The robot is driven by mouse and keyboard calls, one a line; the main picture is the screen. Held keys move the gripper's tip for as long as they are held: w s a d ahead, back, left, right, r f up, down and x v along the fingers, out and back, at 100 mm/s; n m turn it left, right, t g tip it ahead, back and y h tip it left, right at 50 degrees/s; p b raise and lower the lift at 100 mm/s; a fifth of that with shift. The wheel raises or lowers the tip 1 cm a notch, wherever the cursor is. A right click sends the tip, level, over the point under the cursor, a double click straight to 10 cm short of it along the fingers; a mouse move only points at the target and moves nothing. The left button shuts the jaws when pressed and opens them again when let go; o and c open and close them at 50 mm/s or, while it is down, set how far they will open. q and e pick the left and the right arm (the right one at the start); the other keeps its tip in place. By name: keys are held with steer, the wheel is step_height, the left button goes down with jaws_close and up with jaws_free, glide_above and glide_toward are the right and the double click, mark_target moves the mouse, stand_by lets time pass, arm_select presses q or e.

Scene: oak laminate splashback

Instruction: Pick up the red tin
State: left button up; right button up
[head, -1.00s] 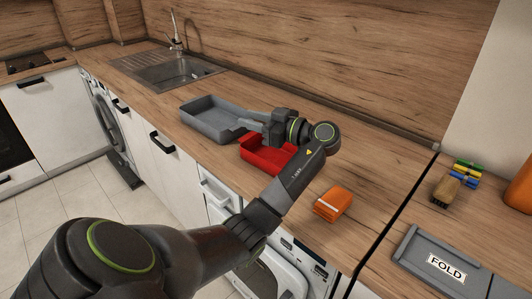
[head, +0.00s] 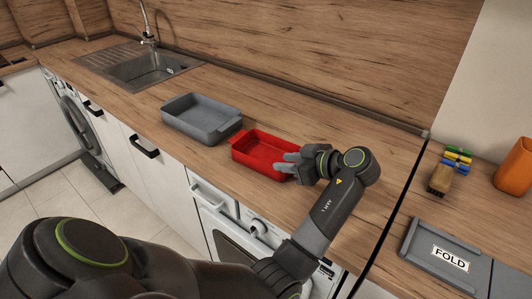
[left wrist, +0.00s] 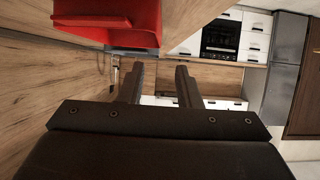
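The red tin (head: 258,151) is a rectangular open dish with end handles, standing empty on the wooden counter. It also shows at the top of the left wrist view (left wrist: 105,18), off the fingertips. My left gripper (head: 284,165) is at the tin's right end, its fingers overlapping that end in the head view. Its two fingers (left wrist: 160,82) are apart with nothing seen between them. I cannot tell whether they touch the tin. The tin's right handle is partly hidden by the gripper. My right gripper is not in view.
A grey tin (head: 203,135) stands just left of the red one. A sink (head: 135,62) is farther left. At right are a grey FOLD tray (head: 415,250), a brush (head: 439,180), coloured clips (head: 457,157) and an orange container (head: 516,168). Counter behind the tins is clear.

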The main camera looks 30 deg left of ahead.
mark_target(259, 174)
arm_select(q)
steer(key=p+x, duration=0.1)
steer(key=x, duration=0.5)
steer(key=shift+w+a, duration=0.1)
steer(key=shift+a, duration=0.05)
steer(key=p+x, duration=0.2)
steer(key=x, duration=0.2)
steer(key=shift+a, duration=0.1)
steer(key=shift+w+a+f, duration=0.1)
steer(key=shift+a+f, duration=0.3)
steer(key=shift+a, duration=0.05)
steer(key=shift+d, duration=0.1)
jaws_close()
